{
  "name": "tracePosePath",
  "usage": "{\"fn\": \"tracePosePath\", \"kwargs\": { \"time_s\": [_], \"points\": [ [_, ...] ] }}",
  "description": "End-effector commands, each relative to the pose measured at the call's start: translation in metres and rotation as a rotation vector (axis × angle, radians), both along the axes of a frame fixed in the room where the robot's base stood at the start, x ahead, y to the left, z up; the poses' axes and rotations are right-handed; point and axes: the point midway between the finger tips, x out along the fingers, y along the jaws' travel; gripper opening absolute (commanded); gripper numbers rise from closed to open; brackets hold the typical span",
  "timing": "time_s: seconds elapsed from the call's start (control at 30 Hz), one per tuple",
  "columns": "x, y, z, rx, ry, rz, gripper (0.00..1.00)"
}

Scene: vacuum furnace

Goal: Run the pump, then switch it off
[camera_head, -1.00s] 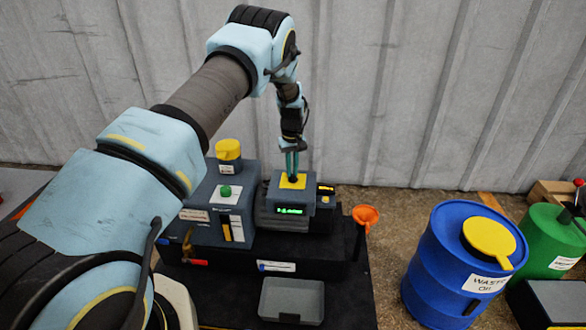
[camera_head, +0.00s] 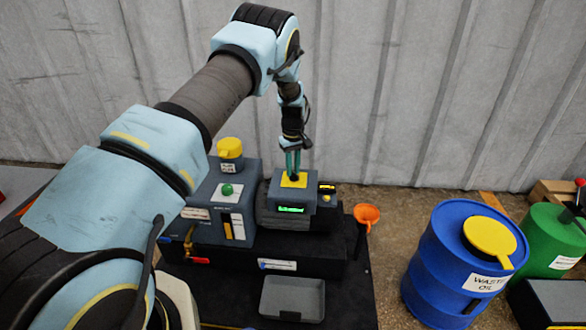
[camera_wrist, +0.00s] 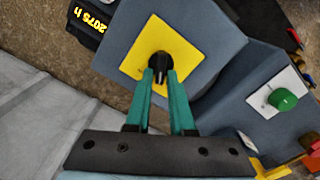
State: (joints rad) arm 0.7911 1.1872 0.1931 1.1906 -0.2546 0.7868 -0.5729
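The pump stands on a black bench, with a grey box (camera_head: 276,193) on top of its motor end. The box has a yellow plate (camera_wrist: 142,62) on its upper face, with a black rotary knob (camera_wrist: 160,66) in the middle. My gripper (camera_wrist: 160,74) points down at the plate, its two teal fingertips closed on either side of the knob and seeming to touch it. In the head view my gripper (camera_head: 293,176) hides most of the knob. A lit green display (camera_head: 291,209) is on the box's front; its text is too small to read.
Left of the box is a grey housing with a green knob (camera_head: 227,190), a sight glass and a yellow cap (camera_head: 230,148). An hour counter (camera_wrist: 90,20) reads 2075 h. An orange funnel (camera_head: 366,213), grey tray (camera_head: 293,298) and blue waste-oil drum (camera_head: 458,270) stand nearby.

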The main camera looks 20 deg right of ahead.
Motion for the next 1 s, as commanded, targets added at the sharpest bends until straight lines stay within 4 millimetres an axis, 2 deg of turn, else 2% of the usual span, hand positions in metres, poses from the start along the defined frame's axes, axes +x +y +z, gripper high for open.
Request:
{"fn": "tracePosePath", "kwargs": {
  "time_s": [0.03,0.17,0.47,0.57,1.0],
  "points": [
    [0.000,0.000,0.000,0.000,0.000,0.000,0.28],
    [0.000,0.000,0.000,0.000,0.000,-0.001,0.43],
    [0.000,0.000,0.003,0.000,-0.001,-0.001,0.44],
    [0.001,0.000,0.013,-0.001,-0.002,-0.001,0.44],
    [0.000,0.000,0.092,-0.001,-0.001,-0.002,0.44]
  ]
}}
